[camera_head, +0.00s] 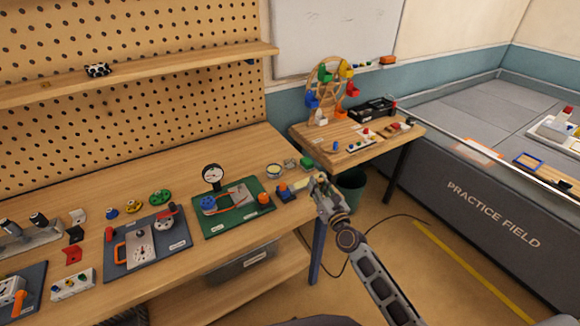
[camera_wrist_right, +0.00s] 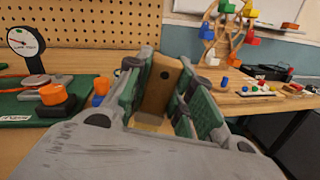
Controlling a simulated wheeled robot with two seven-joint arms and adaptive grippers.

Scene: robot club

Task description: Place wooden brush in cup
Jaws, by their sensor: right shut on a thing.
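My right gripper (camera_head: 322,186) is at the right end of the long workbench. In the right wrist view its green-padded fingers (camera_wrist_right: 160,95) are shut on a flat wooden piece with a dark hole, which I take for the wooden brush (camera_wrist_right: 158,82). It stands upright between the fingers; I see no bristles. A small round container (camera_head: 273,171), possibly the cup, stands on the bench to the left of the gripper; I cannot tell for sure that it is the cup. My left gripper is not in view.
A green board (camera_head: 238,224) with a dial gauge (camera_head: 212,174) and an orange knob (camera_head: 264,198) lies to the left. A green block (camera_head: 306,162) stands close behind the gripper. A second table (camera_head: 345,158) and a dark bin (camera_head: 350,188) are to the right.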

